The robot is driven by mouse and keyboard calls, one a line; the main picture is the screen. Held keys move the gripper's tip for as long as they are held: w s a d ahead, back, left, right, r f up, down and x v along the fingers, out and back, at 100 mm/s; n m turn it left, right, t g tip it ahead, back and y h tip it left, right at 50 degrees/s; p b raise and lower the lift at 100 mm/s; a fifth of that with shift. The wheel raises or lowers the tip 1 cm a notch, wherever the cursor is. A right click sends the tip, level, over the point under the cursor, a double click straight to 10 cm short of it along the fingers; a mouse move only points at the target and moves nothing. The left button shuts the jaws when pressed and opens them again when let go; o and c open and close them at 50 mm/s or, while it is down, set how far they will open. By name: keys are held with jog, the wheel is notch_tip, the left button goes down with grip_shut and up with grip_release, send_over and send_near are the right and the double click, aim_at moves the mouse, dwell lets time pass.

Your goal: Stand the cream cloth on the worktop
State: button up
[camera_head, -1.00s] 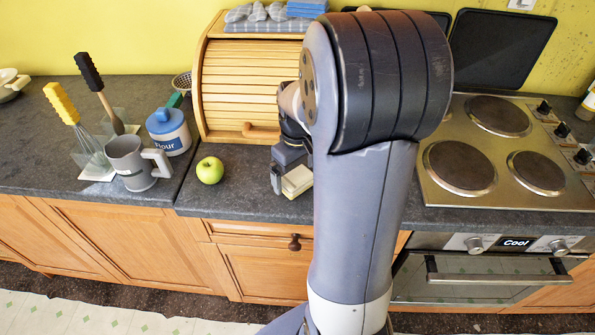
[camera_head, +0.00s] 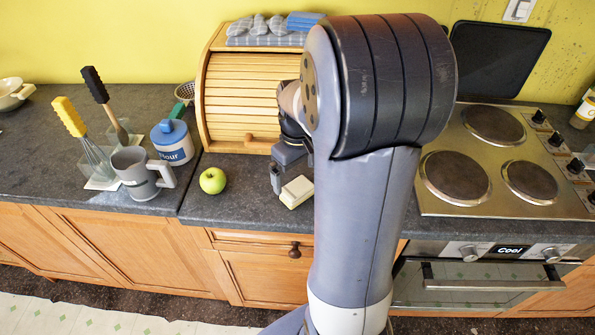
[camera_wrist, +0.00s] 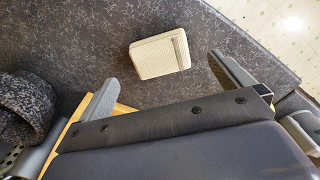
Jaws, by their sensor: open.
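The cream cloth (camera_head: 297,191) is a small block-like folded bundle resting on the dark speckled worktop (camera_head: 235,205), near its front edge and right of the apple. In the wrist view the cloth (camera_wrist: 158,57) shows a grooved strip along one side. My gripper (camera_wrist: 162,70) is open, with one finger to each side of the cloth in that view and clear gaps between. In the head view one finger of my gripper (camera_head: 277,178) shows just behind and left of the cloth; my arm hides the other.
A green apple (camera_head: 212,181) sits left of the cloth. A wooden bread bin (camera_head: 250,95) stands behind. A grey mug (camera_head: 137,175) and flour jar (camera_head: 172,143) stand farther left. The hob (camera_head: 500,165) is right of my arm.

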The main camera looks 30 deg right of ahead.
jog(key=shift+r+p, duration=1)
jog(key=shift+r, duration=0.35)
notch_tip(320, 180, up, 11)
jog(key=shift+f+b, duration=0.15)
jog(key=shift+b, duration=0.2)
notch_tip(320, 180, down, 11)
jog(key=shift+f+p, duration=0.1)
jog(key=shift+p, duration=0.2)
jog(key=shift+f+b, duration=0.35)
jog(key=shift+b, duration=0.1)
jog(key=shift+r, duration=0.15)
